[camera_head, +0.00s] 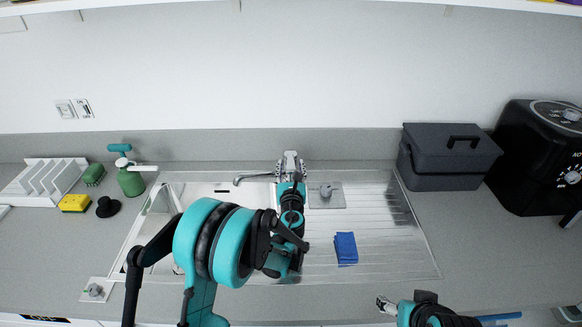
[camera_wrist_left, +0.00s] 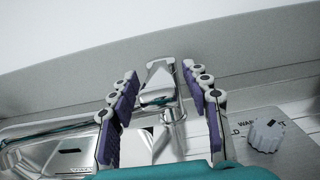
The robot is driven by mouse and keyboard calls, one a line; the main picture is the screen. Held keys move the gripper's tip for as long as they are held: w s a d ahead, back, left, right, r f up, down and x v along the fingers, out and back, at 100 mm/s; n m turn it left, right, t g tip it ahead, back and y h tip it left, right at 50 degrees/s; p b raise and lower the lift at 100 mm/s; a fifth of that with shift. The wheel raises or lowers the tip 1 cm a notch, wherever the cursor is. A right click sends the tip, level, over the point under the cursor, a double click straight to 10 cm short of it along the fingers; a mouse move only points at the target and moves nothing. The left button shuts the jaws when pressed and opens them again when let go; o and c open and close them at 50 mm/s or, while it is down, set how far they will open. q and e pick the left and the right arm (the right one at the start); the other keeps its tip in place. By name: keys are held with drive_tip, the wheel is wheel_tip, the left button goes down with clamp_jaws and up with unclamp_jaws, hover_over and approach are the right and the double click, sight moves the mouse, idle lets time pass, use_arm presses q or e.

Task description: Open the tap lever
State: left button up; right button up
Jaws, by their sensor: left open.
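The chrome tap stands at the back of the sink, its spout (camera_head: 252,177) reaching left in the head view. In the left wrist view its lever (camera_wrist_left: 158,84) rises in the middle of the picture. My left gripper (camera_head: 291,164) is at the tap. Its open purple-padded fingers (camera_wrist_left: 159,78) stand on either side of the lever, with a visible gap; whether either touches it cannot be told. My arm hides the tap's lower body in the head view. My right gripper (camera_head: 386,304) shows only partly at the bottom edge, and its jaws are unclear.
The sink's ribbed drainboard (camera_head: 390,245) holds a blue cloth (camera_head: 345,248). A grey knob (camera_head: 326,190) is right of the tap, also in the left wrist view (camera_wrist_left: 265,134). A dark box (camera_head: 447,160) and black appliance (camera_head: 535,165) stand right; a green spray bottle (camera_head: 130,182) stands left.

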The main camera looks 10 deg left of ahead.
use_arm(q)
drive_tip(key=shift+w+a, duration=0.1)
drive_tip(key=shift+w, duration=0.5)
drive_tip(key=shift+c, duration=0.4)
clamp_jaws()
